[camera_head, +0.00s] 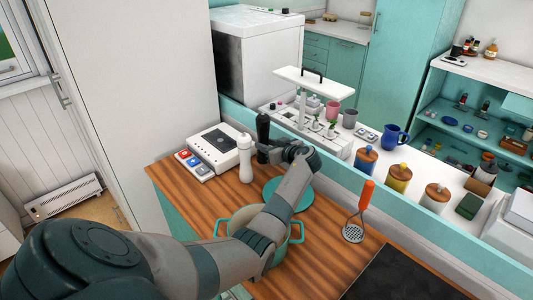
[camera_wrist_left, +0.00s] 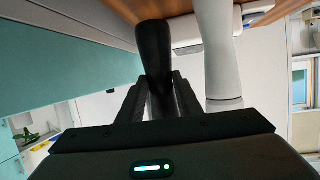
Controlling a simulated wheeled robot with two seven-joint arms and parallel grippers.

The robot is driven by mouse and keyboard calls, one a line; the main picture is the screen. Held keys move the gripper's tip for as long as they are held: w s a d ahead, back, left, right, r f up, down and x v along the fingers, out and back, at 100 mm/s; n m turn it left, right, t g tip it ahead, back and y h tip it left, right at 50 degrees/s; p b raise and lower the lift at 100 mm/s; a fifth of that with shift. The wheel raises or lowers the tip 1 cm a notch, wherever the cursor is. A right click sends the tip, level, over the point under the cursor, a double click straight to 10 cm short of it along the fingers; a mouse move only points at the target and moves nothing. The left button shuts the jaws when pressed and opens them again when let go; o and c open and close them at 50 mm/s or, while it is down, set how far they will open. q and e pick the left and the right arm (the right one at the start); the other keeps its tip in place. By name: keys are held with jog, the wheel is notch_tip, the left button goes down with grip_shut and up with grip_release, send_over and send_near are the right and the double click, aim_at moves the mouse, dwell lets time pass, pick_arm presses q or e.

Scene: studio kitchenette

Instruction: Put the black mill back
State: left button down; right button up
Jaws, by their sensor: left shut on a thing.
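The black mill (camera_head: 263,128) stands upright at the back of the wooden counter, just right of a white mill (camera_head: 245,158). Whether the black mill's base touches the counter is hard to tell. My right gripper is not in view.
A white device with a dark top (camera_head: 214,146) stands left of the mills. A teal pot (camera_head: 293,232) and a teal round board (camera_head: 299,190) lie under my left arm. A masher with an orange handle (camera_head: 367,194) is to the right. A ledge (camera_head: 310,160) runs behind.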

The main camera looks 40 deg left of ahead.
pick_arm(q)
jog(key=shift+f+p, duration=0.7)
jog(key=shift+f, duration=1.25)
jog(key=shift+f, duration=0.15)
jog(key=c, duration=1.3)
grip_release()
